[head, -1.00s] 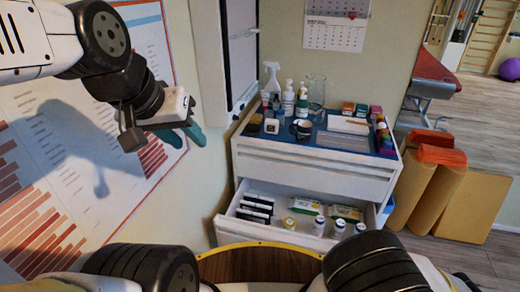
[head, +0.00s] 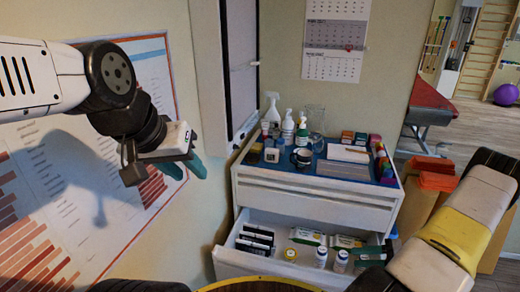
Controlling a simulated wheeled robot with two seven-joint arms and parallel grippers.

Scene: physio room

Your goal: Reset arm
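My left gripper (head: 186,168) is raised at the left, in front of the wall chart. Its two teal fingers stand apart with nothing visible between them. My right arm comes in from the right edge and reaches down to the right side of the open drawer. A dark green part at its end, apparently a finger of my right gripper (head: 374,253), shows over the drawer's right end. The rest of that gripper is hidden by the arm, so its opening cannot be seen.
The white cabinet (head: 310,211) has its drawer (head: 236,264) pulled out, holding black boxes, bottles and green-white packs. Spray bottles, a cup and colored blocks crowd its top. Orange rolls (head: 432,181) stand at the right. The wall chart (head: 95,215) is close on the left.

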